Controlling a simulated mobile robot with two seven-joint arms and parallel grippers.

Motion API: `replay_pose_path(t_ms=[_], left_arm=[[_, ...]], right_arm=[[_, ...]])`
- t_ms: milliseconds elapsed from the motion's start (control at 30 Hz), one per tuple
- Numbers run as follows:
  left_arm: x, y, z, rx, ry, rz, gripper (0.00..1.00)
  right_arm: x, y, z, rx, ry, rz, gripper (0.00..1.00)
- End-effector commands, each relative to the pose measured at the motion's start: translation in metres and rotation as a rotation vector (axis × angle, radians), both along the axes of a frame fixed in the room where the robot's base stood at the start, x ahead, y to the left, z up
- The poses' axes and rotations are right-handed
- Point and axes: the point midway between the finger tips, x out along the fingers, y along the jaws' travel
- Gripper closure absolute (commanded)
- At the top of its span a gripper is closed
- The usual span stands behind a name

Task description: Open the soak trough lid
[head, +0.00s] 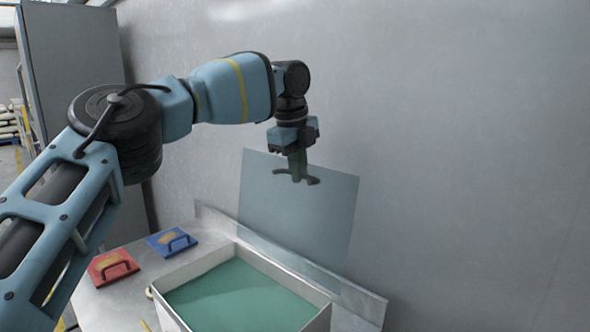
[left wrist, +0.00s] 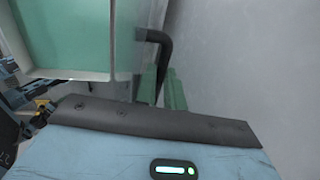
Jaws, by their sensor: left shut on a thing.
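The soak trough (head: 323,318) is a pale open-topped box with green content, standing on the metal table in the head view. Its lid (head: 265,205) is a translucent grey-blue panel, raised steeply upright behind the trough and close to the wall. My left gripper (head: 297,172) is shut on the dark lid handle (head: 313,181) near the panel's top edge. In the left wrist view the black bent handle (left wrist: 157,42) runs to the greenish fingers (left wrist: 170,92), and the green trough interior shows at upper left.
A red float (head: 104,273) and a blue float (head: 163,247) with handles lie on the table (head: 120,305) left of the trough. A grey wall (head: 450,140) stands right behind the lid. A tall grey cabinet (head: 70,60) is at the left.

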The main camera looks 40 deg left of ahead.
Motion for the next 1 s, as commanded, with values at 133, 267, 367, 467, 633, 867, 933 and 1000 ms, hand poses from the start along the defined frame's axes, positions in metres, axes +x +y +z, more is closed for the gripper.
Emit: replay_pose_path(t_ms=[133,267,367,467,633,867,933,1000], left_arm=[[0.0031,0.0002,-0.0091,0.003,0.008,-0.002,1.0],[0.0037,0.0002,-0.0089,0.003,0.005,-0.002,1.0],[0.0041,0.0003,-0.0088,0.003,0.003,0.0,1.0],[0.0043,0.0004,-0.0087,0.003,0.002,0.0,0.88],[0.004,0.0004,-0.0089,0.003,0.003,0.0,0.67],[0.0035,0.0005,-0.0094,0.004,0.006,0.0,0.67],[0.0035,0.0004,-0.0079,0.002,0.004,0.0,0.67],[0.0034,0.0003,-0.0063,0.002,0.002,0.0,0.67]], right_arm=[[0.0013,0.0001,-0.0011,0.0,-0.001,0.0,0.7],[0.0047,0.0001,-0.0003,0.0,-0.008,0.0,0.7],[0.0068,0.0002,0.0001,0.001,-0.012,-0.001,0.7],[0.0069,0.0002,0.0003,0.001,-0.012,-0.001,0.7],[0.0066,0.0001,0.0002,0.001,-0.012,-0.001,0.7],[0.0043,0.0,-0.0003,0.0,-0.008,0.0,0.7],[0.0031,0.0,-0.0003,0.0,-0.006,0.0,0.7],[0.0029,0.0,0.0,0.0,-0.005,0.0,0.7]])
